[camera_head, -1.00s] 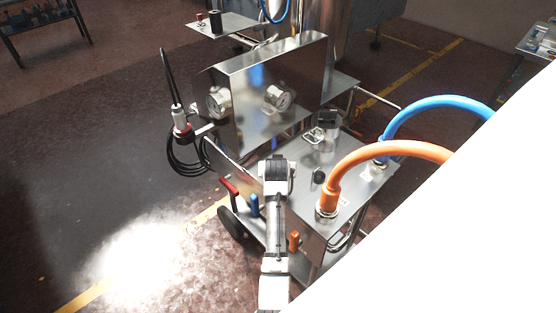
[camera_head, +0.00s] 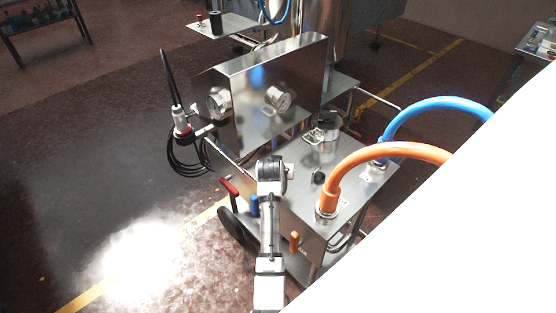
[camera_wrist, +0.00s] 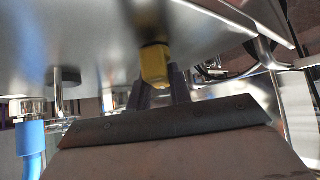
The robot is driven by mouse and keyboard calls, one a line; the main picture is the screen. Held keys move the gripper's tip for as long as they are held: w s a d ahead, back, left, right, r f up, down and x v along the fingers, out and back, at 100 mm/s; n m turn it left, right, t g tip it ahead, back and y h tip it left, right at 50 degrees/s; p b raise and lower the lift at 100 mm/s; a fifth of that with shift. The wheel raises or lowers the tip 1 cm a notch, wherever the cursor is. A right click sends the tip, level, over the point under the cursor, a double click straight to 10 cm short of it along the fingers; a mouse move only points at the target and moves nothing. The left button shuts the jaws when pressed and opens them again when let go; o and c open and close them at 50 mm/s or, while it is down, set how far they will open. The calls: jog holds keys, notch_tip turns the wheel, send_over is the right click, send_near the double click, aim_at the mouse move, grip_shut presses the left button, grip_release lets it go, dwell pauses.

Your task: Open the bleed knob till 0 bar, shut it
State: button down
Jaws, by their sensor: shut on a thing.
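In the wrist view, a yellow knob (camera_wrist: 155,66) sits under a grey metal surface, and I take it to be the bleed knob. My gripper (camera_wrist: 158,84) has its two dark fingers on either side of the knob's lower end and is shut on it. How far the knob is turned cannot be told. In the head view, my arm reaches to the front side of the metal cart, and the knob and fingertips are hidden. Two round gauges, a left one (camera_head: 218,102) and a right one (camera_head: 278,98), face forward on the upright panel. Their readings are too small to make out.
A blue handle (camera_head: 254,206) and a red handle (camera_head: 229,187) are left of my arm, an orange handle (camera_head: 294,241) right of it. An orange hose (camera_head: 385,150) and a blue hose (camera_head: 430,105) arch from the cart top (camera_head: 300,190). Floor at left is clear.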

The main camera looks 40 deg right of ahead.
jog(key=m+g+h, duration=0.1)
jog(key=m, duration=0.1)
jog(key=m+g, duration=0.1)
jog(key=m, duration=0.1)
jog(key=shift+w+g+h, duration=0.15)
jog(key=shift+g+h, duration=0.25)
jog(key=m+g+b, duration=0.2)
jog(key=m, duration=0.1)
jog(key=shift+f+m+g+h, duration=0.1)
jog(key=shift+m+g+h, duration=0.2)
jog(key=shift+m+g, duration=0.1)
jog(key=m+g+b, duration=0.4)
jog(key=m+b, duration=0.1)
jog(key=shift+b, duration=0.3)
jog(key=m+g+y+b, duration=0.1)
jog(key=m+g+b, duration=0.1)
jog(key=m+b, duration=0.1)
jog(key=shift+y, duration=0.4)
jog(key=shift+m, duration=0.3)
jog(key=c, duration=1.3)
grip_release()
